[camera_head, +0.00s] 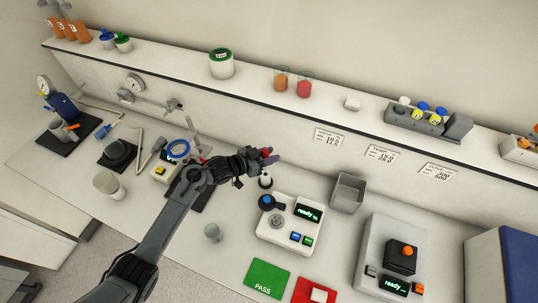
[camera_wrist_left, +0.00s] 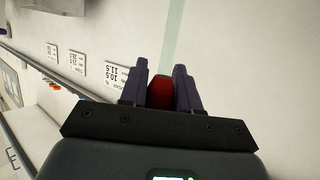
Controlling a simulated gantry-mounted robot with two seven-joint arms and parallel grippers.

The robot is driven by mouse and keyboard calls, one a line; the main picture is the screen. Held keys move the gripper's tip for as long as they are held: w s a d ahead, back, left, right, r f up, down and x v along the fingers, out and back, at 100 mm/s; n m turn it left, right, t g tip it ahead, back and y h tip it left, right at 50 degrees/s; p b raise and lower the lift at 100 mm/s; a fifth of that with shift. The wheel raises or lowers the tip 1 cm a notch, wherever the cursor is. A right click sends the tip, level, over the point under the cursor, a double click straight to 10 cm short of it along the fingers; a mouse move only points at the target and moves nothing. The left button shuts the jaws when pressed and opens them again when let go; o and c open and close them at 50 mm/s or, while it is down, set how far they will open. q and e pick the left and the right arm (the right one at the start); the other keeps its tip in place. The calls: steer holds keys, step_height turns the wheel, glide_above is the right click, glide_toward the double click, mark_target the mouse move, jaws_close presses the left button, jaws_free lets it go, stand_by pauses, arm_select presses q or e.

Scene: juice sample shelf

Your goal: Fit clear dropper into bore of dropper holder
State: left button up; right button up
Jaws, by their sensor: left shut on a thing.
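My left gripper (camera_head: 266,157) is above the bench in the middle of the head view. It is shut on a red-ended piece, likely the bulb of the clear dropper (camera_wrist_left: 160,92), which shows between the two dark fingers in the left wrist view. My right gripper is not in view.
A white device with a "ready" screen (camera_head: 272,236) stands right of the gripper, beside an open grey bin (camera_head: 347,192). The long shelf (camera_head: 315,99) runs behind.

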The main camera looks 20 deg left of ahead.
arm_select(q)
steer(key=shift+f+b, duration=0.55)
steer(key=shift+f, duration=0.35)
steer(key=shift+f+b, duration=0.6)
steer(key=shift+f, duration=0.35)
stand_by(0.8)
steer(key=shift+f+b, duration=0.35)
steer(key=shift+f, duration=0.4)
steer(key=shift+f+b, duration=0.6)
steer(key=shift+f, duration=0.25)
steer(key=o, duration=0.8)
